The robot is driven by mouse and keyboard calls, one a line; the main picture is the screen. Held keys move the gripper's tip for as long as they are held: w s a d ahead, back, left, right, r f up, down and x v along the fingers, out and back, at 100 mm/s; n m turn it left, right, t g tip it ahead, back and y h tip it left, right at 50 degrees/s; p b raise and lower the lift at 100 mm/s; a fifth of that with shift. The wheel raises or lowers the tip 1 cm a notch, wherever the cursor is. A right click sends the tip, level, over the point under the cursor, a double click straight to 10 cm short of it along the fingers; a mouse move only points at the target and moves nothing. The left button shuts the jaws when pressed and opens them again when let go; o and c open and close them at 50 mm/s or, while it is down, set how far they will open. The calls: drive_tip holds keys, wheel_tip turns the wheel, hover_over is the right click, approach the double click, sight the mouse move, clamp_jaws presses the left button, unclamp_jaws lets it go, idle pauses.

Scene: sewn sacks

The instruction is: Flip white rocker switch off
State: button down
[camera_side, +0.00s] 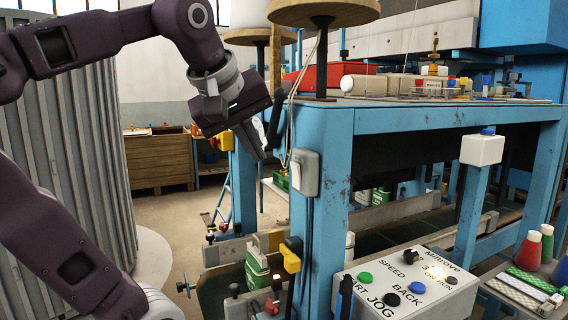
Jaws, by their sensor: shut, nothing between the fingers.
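A pale grey-white switch box (305,173) is fixed to the near blue post of the machine frame, right of the picture's middle. It looks like the white rocker switch; which way the rocker is tipped is too small to tell. My gripper (260,154) is just left of the box and slightly above its middle, pointing down and to the right. Its fingers are shut with nothing between them. A small gap shows between the fingertips and the box in this view.
A control panel (408,284) with coloured buttons stands at lower right. A yellow-black device (291,256) sits low by the post. A thin cable hangs between my gripper and the post. The blue table (430,116) carries a red box (335,72) and spools. Open floor lies left of the post.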

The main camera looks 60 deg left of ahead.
sight(292, 167)
drive_tip(key=w+a+f, duration=0.2)
drive_tip(key=w+f, duration=0.2)
drive_tip(key=w, duration=0.2)
drive_tip(key=shift+w+a, duration=0.15)
drive_tip(key=shift+w, duration=0.2)
drive_tip(key=shift+w+r, duration=0.1)
drive_tip(key=shift+w, duration=0.2)
drive_tip(key=shift+r, duration=0.1)
drive_tip(key=shift+r, duration=0.7)
